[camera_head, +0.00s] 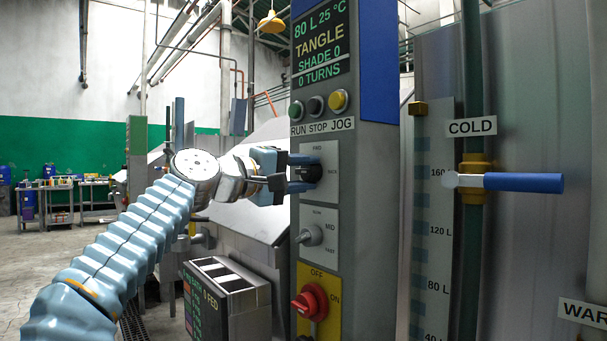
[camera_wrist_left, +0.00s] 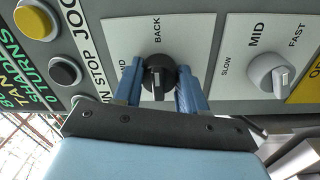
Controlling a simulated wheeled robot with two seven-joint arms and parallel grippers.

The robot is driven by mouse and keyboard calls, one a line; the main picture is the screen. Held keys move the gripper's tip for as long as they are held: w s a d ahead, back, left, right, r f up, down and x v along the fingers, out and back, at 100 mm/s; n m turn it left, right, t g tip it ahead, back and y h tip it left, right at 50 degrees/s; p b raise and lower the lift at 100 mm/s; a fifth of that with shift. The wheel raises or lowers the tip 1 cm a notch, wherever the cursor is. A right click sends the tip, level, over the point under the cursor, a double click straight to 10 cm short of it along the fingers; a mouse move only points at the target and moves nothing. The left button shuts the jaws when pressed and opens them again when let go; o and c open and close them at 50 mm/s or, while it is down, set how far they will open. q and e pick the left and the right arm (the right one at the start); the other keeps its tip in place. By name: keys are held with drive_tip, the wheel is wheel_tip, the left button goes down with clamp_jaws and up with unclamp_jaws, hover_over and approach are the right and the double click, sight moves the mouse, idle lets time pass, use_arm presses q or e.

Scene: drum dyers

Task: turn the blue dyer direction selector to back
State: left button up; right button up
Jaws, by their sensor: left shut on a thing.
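The direction selector (camera_head: 311,173) is a black knob on a light plate marked FWD at the top and BACK at the right, on the grey control column with blue upper panels. It also shows in the left wrist view (camera_wrist_left: 158,75), with a pale line on its grip bar toward the picture's bottom and the BACK label above it. My left gripper (camera_head: 300,173) is shut on it, one blue finger on each side. The FWD label is partly hidden by a finger in the wrist view. I cannot tell which label the knob points at. My right gripper is out of view.
Below is a grey speed knob (camera_head: 311,235) and a red OFF/ON switch (camera_head: 310,302). Above are RUN, STOP and JOG buttons (camera_head: 316,105) and a screen (camera_head: 321,40). A blue valve lever (camera_head: 523,183) marked COLD stands at right. A grey box (camera_head: 229,297) stands below my arm.

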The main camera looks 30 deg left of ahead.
use_arm(q)
drive_tip(key=shift+f, duration=0.1)
drive_tip(key=o, duration=1.1)
drive_tip(key=shift+c, duration=0.2)
drive_tip(key=b+v, duration=0.2)
drive_tip(key=v, duration=1.1)
drive_tip(key=shift+s+a, duration=0.2)
drive_tip(key=shift+s, duration=0.15)
